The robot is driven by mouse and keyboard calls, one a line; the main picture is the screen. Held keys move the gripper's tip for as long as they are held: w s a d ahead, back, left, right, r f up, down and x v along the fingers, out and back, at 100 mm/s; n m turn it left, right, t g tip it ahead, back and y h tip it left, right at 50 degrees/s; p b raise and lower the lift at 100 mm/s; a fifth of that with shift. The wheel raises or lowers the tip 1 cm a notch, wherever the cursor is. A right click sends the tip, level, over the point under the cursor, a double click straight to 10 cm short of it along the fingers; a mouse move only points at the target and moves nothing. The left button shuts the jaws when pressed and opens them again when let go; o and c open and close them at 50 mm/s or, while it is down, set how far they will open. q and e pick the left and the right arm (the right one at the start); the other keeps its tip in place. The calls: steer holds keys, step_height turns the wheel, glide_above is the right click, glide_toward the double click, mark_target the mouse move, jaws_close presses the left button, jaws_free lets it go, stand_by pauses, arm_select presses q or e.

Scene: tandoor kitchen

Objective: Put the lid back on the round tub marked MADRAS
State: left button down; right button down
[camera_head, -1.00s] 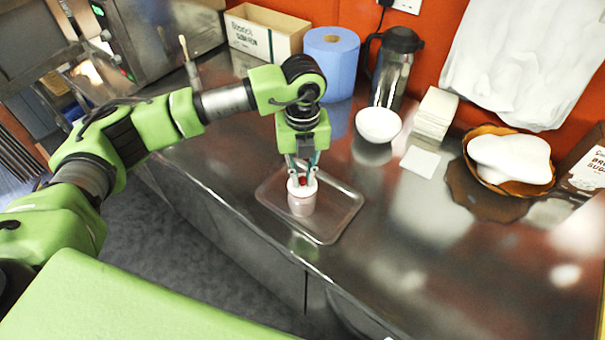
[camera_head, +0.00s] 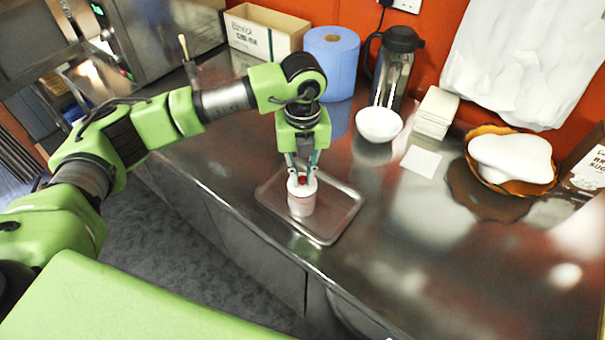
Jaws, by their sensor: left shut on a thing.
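A round tub (camera_head: 301,206) with pale pinkish sides stands upright on a metal tray (camera_head: 337,225); any MADRAS marking is too small to read. A white lid (camera_head: 301,189) with a small red part in its middle is at the top of the tub. My left gripper (camera_head: 302,181) points straight down and is shut on the lid's red middle. The lid looks level and appears to rest on the tub's rim, but I cannot tell whether it is fully seated. My right gripper does not show.
Behind the tray stand a blue paper roll (camera_head: 332,66), a dark flask (camera_head: 393,72), and a white bowl (camera_head: 378,124). To the right are a stack of white napkins (camera_head: 436,112) and a basket (camera_head: 507,185) with white cloth. The steel counter (camera_head: 420,260) right of the tray is clear.

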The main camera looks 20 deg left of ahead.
arm_select(q)
steer(key=shift+f+b, duration=0.2)
steer(key=shift+b, duration=0.35)
stand_by(1.2)
stand_by(0.3)
steer(key=c, duration=1.4)
jaws_free()
steer(key=shift+c, duration=0.2)
steer(key=shift+r, duration=0.1)
steer(key=shift+r+p, duration=1.8)
steer(key=shift+r, duration=1.65)
jaws_close()
